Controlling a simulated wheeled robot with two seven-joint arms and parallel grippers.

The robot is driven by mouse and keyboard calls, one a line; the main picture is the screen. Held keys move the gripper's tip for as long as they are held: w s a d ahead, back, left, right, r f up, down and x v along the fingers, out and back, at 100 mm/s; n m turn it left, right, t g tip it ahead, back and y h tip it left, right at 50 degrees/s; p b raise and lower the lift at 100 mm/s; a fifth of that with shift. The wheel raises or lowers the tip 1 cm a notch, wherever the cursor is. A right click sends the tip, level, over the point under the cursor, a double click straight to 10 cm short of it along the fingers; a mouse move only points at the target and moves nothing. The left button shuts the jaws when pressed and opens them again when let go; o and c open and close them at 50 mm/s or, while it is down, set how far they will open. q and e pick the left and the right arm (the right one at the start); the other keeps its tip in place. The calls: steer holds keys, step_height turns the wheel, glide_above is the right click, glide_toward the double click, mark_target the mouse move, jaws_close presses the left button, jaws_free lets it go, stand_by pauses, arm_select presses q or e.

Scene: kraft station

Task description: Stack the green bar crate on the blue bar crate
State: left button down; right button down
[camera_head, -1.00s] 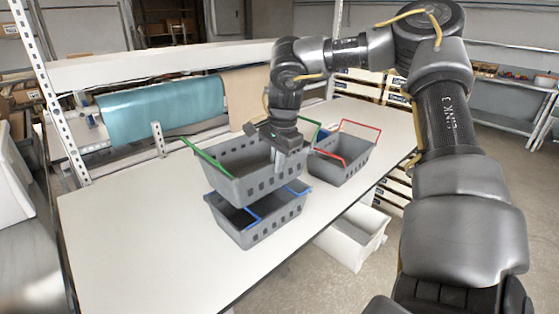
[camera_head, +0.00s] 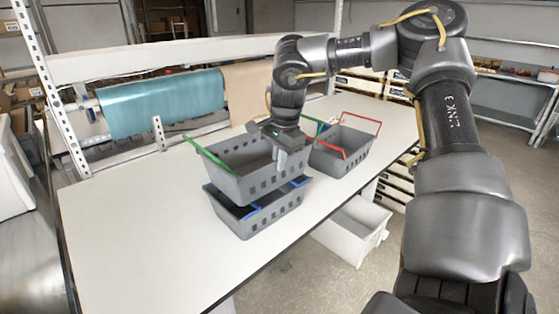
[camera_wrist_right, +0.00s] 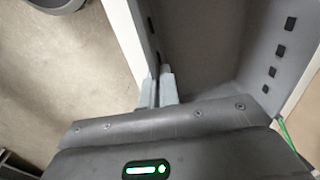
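The green bar crate (camera_head: 262,183), a grey basket with green bars, is directly above the blue bar crate (camera_head: 262,220) in the head view. Its underside is at or very near the blue bar crate's rim; I cannot tell whether they touch. The blue bar crate stands on the table, its blue bars partly covered. My right gripper (camera_head: 289,158) is shut on the green bar crate's right-hand wall. In the right wrist view the fingers (camera_wrist_right: 158,88) pinch that wall (camera_wrist_right: 148,40). My left gripper is not in view.
A red bar crate (camera_head: 340,155) stands on the table (camera_head: 140,230) just right of the stack. A white bin (camera_head: 352,232) is below the table's front edge. A teal roll (camera_head: 160,103) lies behind the table. The table's left part is clear.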

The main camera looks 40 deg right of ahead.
steer(key=shift+a+f, duration=0.25)
stand_by(0.4)
steer(key=c, duration=1.6)
jaws_free()
steer(key=shift+r+b, duration=0.3)
steer(key=r, duration=0.3)
steer(key=s+r, duration=0.1)
steer(key=r, duration=0.2)
steer(key=r+b, duration=0.1)
steer(key=r, duration=0.3)
steer(key=shift+s, duration=0.3)
